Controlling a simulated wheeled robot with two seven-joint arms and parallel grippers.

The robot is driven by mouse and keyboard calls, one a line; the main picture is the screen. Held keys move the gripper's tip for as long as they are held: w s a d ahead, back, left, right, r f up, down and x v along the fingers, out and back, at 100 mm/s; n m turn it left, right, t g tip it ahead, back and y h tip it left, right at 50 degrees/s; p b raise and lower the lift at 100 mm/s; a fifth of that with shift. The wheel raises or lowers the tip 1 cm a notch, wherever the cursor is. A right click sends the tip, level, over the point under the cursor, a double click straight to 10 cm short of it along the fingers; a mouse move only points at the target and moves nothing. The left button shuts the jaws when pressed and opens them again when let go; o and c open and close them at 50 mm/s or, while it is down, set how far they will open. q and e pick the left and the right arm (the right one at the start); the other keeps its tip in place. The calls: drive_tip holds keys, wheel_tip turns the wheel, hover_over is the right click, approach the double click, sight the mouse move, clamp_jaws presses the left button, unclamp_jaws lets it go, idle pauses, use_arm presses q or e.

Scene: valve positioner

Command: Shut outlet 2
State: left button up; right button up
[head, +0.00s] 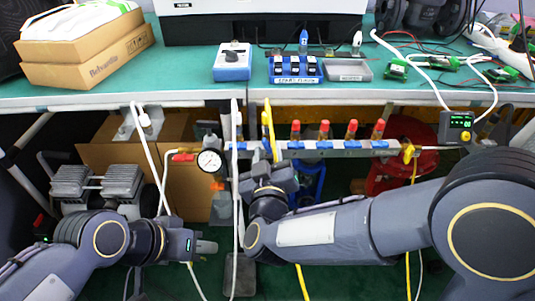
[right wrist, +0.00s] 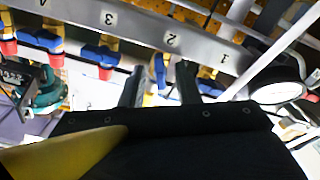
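A grey manifold bar (head: 338,153) runs under the table front, with several blue-handled valves and red fittings. In the right wrist view, the bar (right wrist: 140,32) carries the numbers 1 to 4, reading upside down. The blue handle of outlet 2 (right wrist: 158,72) shows below the number 2, between the two fingers of my right gripper (right wrist: 160,85). The fingers are apart; contact with the handle cannot be told. In the head view, my right gripper (head: 272,160) is at the bar's left part. My left gripper (head: 207,247) is low at left, away from the bar; its finger opening is unclear.
A pressure gauge (head: 209,161) stands left of the bar, and a small display box (head: 457,126) is right of it. A white cable (head: 236,200) and a yellow hose (head: 268,125) hang close to my right gripper. The neighbouring outlet 3 handle (right wrist: 100,55) is nearby.

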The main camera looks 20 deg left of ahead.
clamp_jaws()
drive_tip(key=shift+r+n+p, duration=0.15)
drive_tip(key=shift+n+p, duration=0.75)
drive_tip(key=shift+p, duration=0.35)
drive_tip(key=n+p, duration=0.7)
drive_tip(key=n, duration=0.1)
drive_tip(key=shift+n+p, duration=1.35)
drive_tip(key=shift+n, duration=0.35)
drive_tip(key=shift+d, duration=0.1)
drive_tip(key=shift+o, duration=0.5)
unclamp_jaws()
